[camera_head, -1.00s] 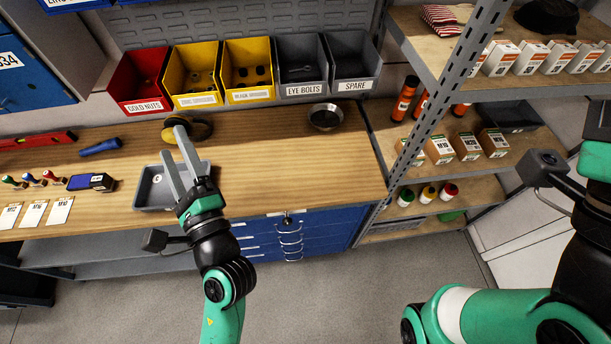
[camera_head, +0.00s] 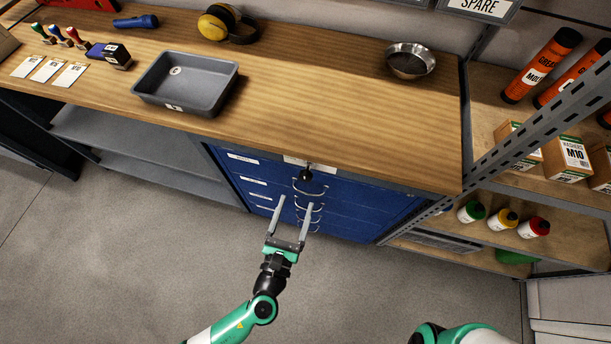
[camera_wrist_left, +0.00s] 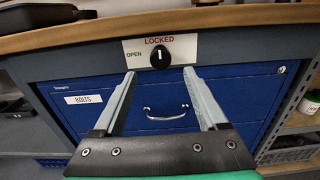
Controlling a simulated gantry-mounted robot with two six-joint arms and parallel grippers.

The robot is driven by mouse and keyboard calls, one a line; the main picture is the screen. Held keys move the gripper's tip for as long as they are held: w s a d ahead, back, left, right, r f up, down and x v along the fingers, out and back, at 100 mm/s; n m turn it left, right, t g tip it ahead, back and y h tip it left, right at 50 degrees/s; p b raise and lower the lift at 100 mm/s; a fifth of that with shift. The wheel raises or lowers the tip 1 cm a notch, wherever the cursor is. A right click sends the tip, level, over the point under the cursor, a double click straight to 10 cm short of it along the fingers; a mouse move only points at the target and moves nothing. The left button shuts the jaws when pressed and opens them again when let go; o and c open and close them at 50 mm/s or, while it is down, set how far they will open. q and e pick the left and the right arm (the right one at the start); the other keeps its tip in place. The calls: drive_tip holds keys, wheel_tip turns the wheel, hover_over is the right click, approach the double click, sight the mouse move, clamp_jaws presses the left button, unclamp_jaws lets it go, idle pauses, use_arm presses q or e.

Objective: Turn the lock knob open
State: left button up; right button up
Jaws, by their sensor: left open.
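The lock knob (camera_wrist_left: 160,51) is black with a white mark that points up at the word LOCKED. It sits on a white label plate (camera_wrist_left: 190,46) with OPEN printed to its left, just under the bench top. In the head view the knob (camera_head: 305,175) is above the drawer handles of the blue drawer unit (camera_head: 355,205). My left gripper (camera_head: 291,213) is open and empty, in front of the drawers and a little below the knob. In the left wrist view its fingers (camera_wrist_left: 163,78) are spread to either side of the knob, apart from it.
The wooden bench top (camera_head: 320,100) overhangs the drawers. A grey tray (camera_head: 210,109), a metal bowl (camera_head: 410,61) and yellow ear muffs (camera_head: 228,24) stand on it. A shelf rack (camera_head: 505,165) is at right. The floor in front is clear.

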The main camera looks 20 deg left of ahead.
sight(304, 178)
use_arm(q)
drive_tip(key=w, duration=0.3)
drive_tip(key=w+a+b, duration=0.1)
drive_tip(key=w, duration=0.5)
drive_tip(key=shift+w+a+b, duration=0.3)
drive_tip(key=shift+w+b, duration=0.05)
drive_tip(key=shift+b, duration=0.05)
clamp_jaws()
